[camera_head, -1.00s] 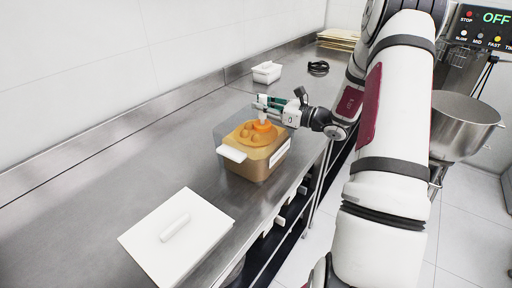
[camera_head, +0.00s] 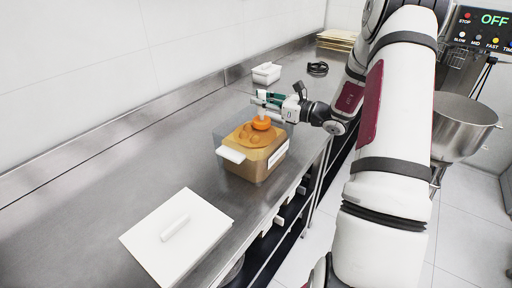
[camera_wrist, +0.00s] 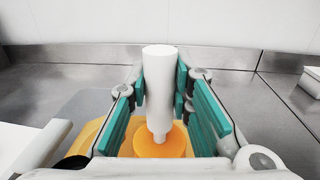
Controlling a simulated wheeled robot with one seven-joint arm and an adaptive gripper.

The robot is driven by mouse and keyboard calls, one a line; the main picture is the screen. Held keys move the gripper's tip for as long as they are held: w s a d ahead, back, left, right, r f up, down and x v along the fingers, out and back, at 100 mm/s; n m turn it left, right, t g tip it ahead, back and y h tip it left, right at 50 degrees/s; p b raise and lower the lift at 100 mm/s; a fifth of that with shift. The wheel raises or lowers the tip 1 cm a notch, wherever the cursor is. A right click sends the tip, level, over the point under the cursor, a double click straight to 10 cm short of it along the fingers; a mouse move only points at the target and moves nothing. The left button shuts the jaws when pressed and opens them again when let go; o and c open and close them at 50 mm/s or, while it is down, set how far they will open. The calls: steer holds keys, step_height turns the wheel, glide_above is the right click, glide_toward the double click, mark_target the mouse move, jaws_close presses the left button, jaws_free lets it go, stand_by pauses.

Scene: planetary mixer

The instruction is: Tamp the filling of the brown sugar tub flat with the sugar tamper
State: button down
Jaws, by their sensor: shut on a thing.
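My gripper (camera_head: 272,101) is above the tub, shut on the white handle of the sugar tamper (camera_head: 262,122). The tamper's orange round head points down over the back part of the filling. In the wrist view the white tamper handle (camera_wrist: 158,90) stands upright between the teal finger pads. Whether the head touches the filling is hard to tell.
A white lid (camera_head: 150,245) with a bar handle lies on the counter in front of the tub. A small white container (camera_head: 266,73) and a black coil (camera_head: 317,68) are farther back. A steel mixer bowl (camera_head: 462,125) stands at right. The counter left of the tub is clear.

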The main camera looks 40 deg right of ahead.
steer(key=shift+r, duration=0.65)
steer(key=shift+a, duration=0.1)
steer(key=a, duration=0.1)
steer(key=w+a, duration=0.2)
steer(key=shift+w+a+r, duration=0.25)
steer(key=shift+r, duration=0.05)
steer(key=shift+f, duration=0.15)
steer(key=shift+f+b, duration=1)
steer(key=shift+f, duration=0.9)
steer(key=shift+s+f, duration=0.1)
steer(key=shift+f, duration=0.2)
steer(key=shift+r, duration=0.1)
stand_by(0.4)
